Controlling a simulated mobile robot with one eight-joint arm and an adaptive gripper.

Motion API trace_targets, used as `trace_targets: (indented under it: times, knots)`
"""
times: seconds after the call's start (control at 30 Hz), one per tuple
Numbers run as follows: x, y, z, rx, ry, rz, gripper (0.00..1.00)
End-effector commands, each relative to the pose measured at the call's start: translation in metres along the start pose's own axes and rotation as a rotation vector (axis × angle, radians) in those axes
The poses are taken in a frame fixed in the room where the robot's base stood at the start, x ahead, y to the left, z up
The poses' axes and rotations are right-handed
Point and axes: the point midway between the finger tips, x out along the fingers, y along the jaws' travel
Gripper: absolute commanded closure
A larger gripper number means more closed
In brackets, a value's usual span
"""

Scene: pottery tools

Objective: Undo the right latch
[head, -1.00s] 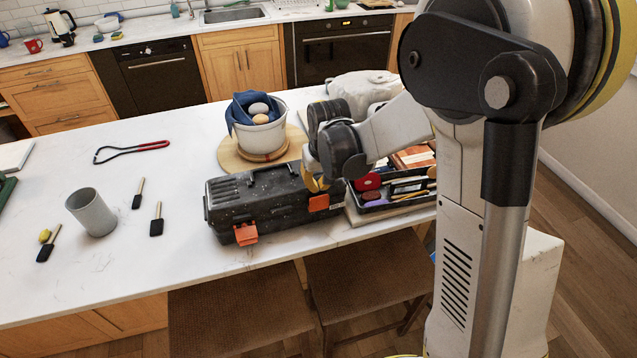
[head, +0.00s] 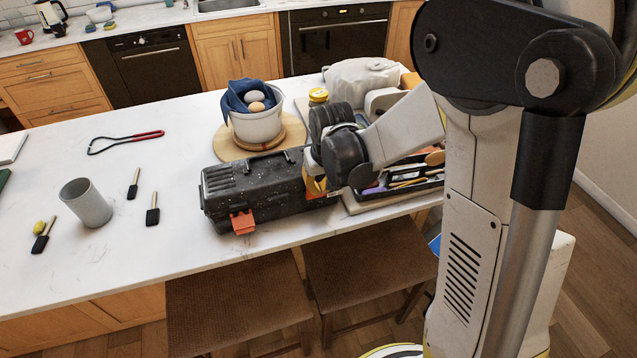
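A black toolbox (head: 262,205) lies closed on the white counter, speckled with wear. Its left latch (head: 242,222) is orange and sits on the front face, tilted outward at the bottom. The right latch is hidden behind my gripper, at the right end of the front face. My gripper (head: 314,188) is at the toolbox's right end, pointing down, with yellow parts showing near the front edge. My wrist covers the fingertips, so I cannot tell whether they touch the latch or are open.
A tray of tools (head: 405,178) lies right of the toolbox. A white pot (head: 257,127) with a blue cloth stands on a round wooden board (head: 222,143) behind it. A grey cup (head: 87,204) and brushes (head: 152,216) lie left. Two stools (head: 240,298) stand in front.

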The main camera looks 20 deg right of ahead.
Motion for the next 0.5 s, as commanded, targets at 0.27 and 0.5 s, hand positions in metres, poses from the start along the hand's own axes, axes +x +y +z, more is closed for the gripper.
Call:
trace_targets:
  times: [0.27, 0.5]
  knots:
    - [0.006, 0.0, 0.014, 0.0, 0.0, 0.0, 1.0]
    - [0.01, 0.0, 0.023, 0.0, 0.0, 0.0, 1.0]
